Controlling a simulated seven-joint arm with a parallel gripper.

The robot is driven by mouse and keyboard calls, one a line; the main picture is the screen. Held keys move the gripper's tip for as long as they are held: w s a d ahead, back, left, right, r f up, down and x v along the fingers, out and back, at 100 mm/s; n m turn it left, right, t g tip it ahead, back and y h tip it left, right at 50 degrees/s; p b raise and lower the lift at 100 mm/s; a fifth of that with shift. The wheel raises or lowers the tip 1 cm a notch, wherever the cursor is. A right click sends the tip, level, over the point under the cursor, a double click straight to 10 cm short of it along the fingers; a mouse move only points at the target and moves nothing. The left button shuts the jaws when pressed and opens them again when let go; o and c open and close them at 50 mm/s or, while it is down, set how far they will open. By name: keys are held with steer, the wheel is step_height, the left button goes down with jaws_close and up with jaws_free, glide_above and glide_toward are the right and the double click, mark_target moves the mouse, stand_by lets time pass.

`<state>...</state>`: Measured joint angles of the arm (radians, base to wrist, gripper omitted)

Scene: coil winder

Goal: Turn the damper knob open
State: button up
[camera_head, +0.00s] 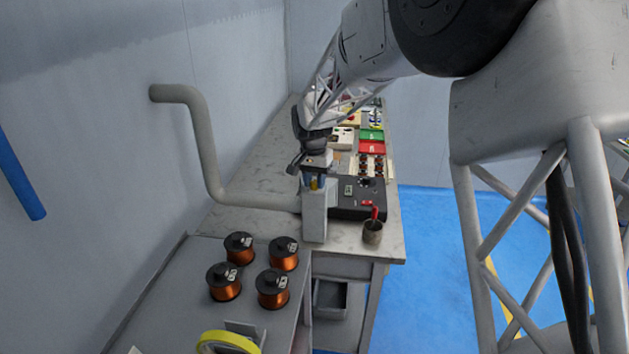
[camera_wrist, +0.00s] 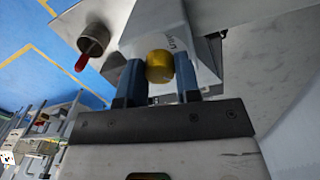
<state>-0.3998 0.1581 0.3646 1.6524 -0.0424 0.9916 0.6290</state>
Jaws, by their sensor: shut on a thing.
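The damper knob is a small yellow knob (camera_wrist: 159,66) on a light grey box (camera_wrist: 155,28). In the head view my gripper (camera_head: 312,182) reaches down from above over the box. The knob's pointer or marking cannot be made out.
A grey pipe (camera_head: 210,160) runs from the wall to the box. A cup with a red-handled tool (camera_head: 373,232) stands right of the box. A black unit (camera_head: 350,205) lies behind. Several copper wire spools (camera_head: 273,288) and a yellow tape roll (camera_head: 228,343) sit on the nearer table.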

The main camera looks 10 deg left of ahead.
mark_target(314, 182)
stand_by(0.3)
steer(key=o, duration=0.9)
steer(key=shift+r, duration=0.1)
steer(key=shift+a+r, duration=0.15)
steer(key=shift+r, duration=3.6)
steer(key=shift+r, duration=0.1)
